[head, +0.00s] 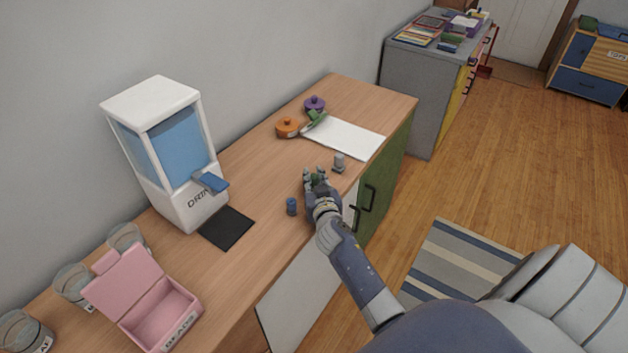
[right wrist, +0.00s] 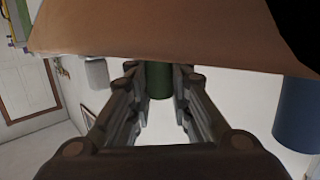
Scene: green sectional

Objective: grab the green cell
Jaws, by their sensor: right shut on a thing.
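The green cell (right wrist: 158,80) is a small dark green cylinder. In the right wrist view it sits between the two fingers of my right gripper (right wrist: 158,82), which is shut on it. In the head view my right gripper (head: 315,178) is at the counter near its front edge, with only a bit of green showing between the fingers. I cannot tell whether the cell touches the counter. A blue cell (head: 292,206) stands just left of the gripper, and it also shows in the right wrist view (right wrist: 298,115). My left gripper is not in view.
A grey cell (head: 339,163) stands right of the gripper. The wooden counter (head: 262,165) also holds a white sheet (head: 345,137), an orange pot (head: 287,127), a purple pot (head: 315,103), a drink dispenser (head: 165,155), a pink box (head: 145,290) and glass jars (head: 75,285).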

